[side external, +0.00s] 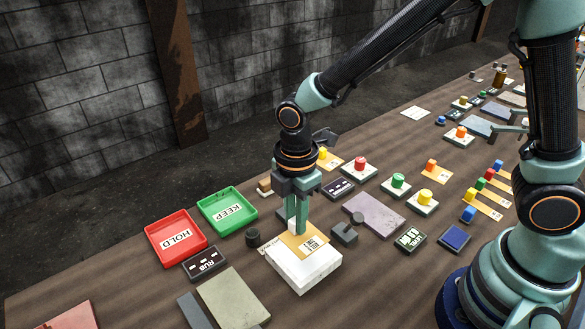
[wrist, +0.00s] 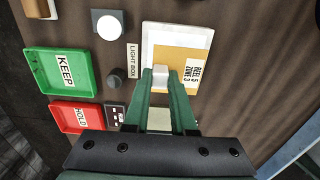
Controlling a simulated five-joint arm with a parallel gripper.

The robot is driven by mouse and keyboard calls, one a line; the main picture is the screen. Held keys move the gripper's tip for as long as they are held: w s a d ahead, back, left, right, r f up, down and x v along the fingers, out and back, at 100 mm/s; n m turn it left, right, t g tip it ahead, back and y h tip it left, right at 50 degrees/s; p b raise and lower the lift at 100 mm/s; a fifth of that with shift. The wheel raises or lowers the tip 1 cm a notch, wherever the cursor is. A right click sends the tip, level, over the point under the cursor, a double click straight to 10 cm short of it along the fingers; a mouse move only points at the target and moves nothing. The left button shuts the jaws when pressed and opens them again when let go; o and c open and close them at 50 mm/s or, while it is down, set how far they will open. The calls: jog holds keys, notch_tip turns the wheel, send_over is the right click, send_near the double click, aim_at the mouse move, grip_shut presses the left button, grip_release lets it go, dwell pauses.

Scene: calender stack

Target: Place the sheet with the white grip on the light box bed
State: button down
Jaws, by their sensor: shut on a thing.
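My gripper (side external: 297,228) points down over the light box (side external: 305,276), a white block with a pale top. Its fingers (wrist: 161,76) are shut on the white grip (wrist: 161,80) of a tan sheet (wrist: 180,60). The sheet (side external: 316,238) has a printed label reading roughly "REEL ZONE" with numbers. It lies flat over the light box bed, with white bed (wrist: 150,32) showing along its top and left sides in the wrist view. I cannot tell whether the sheet touches the bed. The fingers hide part of the grip and sheet.
A green KEEP tray (side external: 227,210) and a red HOLD tray (side external: 175,238) stand to the left. A dark knob (side external: 253,238) and a dark block (side external: 344,233) flank the light box closely. Several sheets with coloured grips lie behind and to the right.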

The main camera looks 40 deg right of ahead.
jog(key=shift+f, duration=2.1)
jog(key=shift+f, duration=0.1)
jog(key=c, duration=0.7)
grip_release()
jog(key=shift+c, duration=0.2)
notch_tip(320, 180, up, 12)
jog(key=shift+r, duration=0.15)
jog(key=s+d+r+m+t, duration=0.2)
jog(key=d+r+m, duration=0.2)
jog(key=d+m, duration=0.4)
jog(key=s+d+r+m+t, duration=0.3)
jog(key=d+r+m, duration=0.1)
jog(key=d+m, duration=0.4)
jog(key=shift+r+m+t, duration=0.3)
jog(key=shift+r+m, duration=0.05)
jog(key=shift+m, duration=0.65)
